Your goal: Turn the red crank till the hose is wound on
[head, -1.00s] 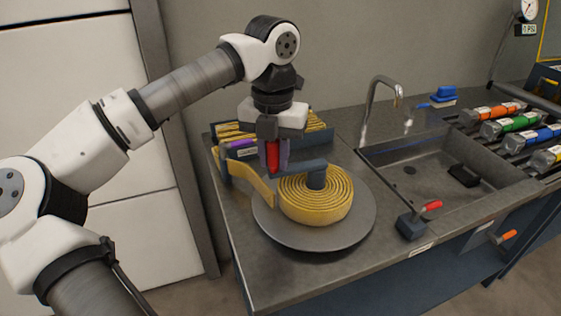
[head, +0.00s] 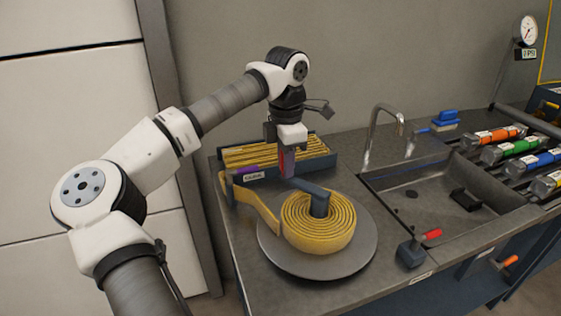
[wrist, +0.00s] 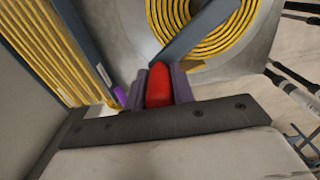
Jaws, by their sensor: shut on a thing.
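The red crank handle (wrist: 158,88) stands upright between the purple fingers of my gripper (wrist: 159,90) in the wrist view. My gripper (head: 287,163) is shut on it in the head view, at the back left of the reel. A dark crank arm (head: 298,187) runs from the handle to the hub (head: 319,203). The yellow hose (head: 334,240) lies in a flat coil around the hub on a round grey plate (head: 283,263). A loose stretch of hose (head: 252,203) runs from the coil to the left, past a dark guide post (head: 228,190).
A tray of folded yellow hose (head: 270,153) stands behind the reel. A sink (head: 415,190) with a tap (head: 372,133) is to the right. Several coloured cylinders (head: 523,152) lie at the far right.

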